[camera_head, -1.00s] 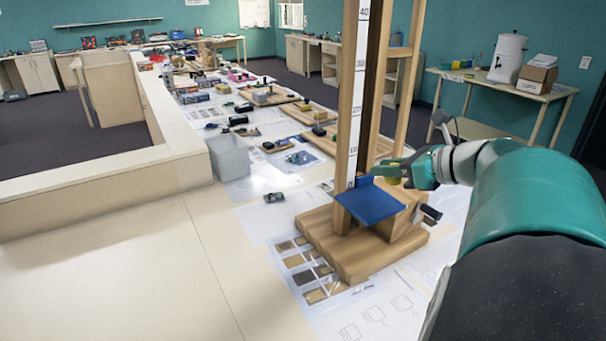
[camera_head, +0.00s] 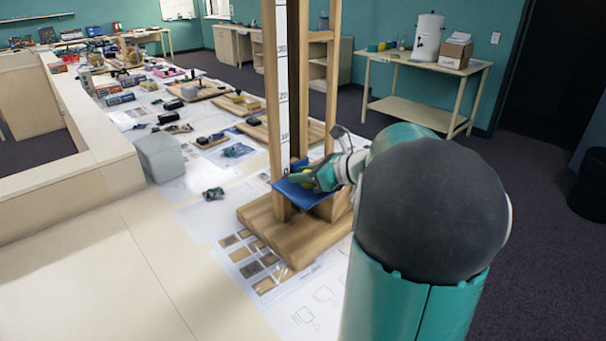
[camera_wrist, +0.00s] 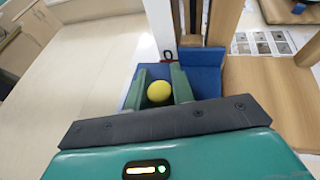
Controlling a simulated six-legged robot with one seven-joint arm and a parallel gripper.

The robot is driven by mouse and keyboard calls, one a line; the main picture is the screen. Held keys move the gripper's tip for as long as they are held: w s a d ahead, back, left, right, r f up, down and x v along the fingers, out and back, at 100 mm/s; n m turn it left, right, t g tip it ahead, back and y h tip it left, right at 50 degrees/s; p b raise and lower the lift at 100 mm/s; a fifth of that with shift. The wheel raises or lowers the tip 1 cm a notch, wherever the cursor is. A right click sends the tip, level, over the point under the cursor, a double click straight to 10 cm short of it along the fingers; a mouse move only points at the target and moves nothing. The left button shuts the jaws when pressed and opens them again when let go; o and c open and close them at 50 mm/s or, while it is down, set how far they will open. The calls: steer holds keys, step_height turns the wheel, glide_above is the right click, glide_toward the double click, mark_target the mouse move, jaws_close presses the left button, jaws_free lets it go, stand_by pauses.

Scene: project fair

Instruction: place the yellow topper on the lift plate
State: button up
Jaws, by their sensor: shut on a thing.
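The yellow topper (camera_wrist: 159,92) is a small yellow ball-like piece between the two green fingers of my gripper (camera_wrist: 160,88) in the wrist view. My gripper is shut on it. In the head view my gripper (camera_head: 306,179) is over the blue lift plate (camera_head: 300,194), at the foot of the wooden tower. The lift plate also shows in the wrist view (camera_wrist: 205,82), behind and beside the fingers. The fingers hide part of the plate. I cannot tell whether the topper touches the plate.
The wooden tower (camera_head: 331,90) with a white scale strip (camera_head: 283,100) rises just behind the plate from a wooden base (camera_head: 270,230). A grey block (camera_head: 160,157) and a small dark device (camera_head: 213,193) stand to the left. The bench front left is clear.

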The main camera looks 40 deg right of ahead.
steer(key=shift+f, duration=0.1)
steer(key=o, duration=1)
steer(key=shift+c, duration=0.2)
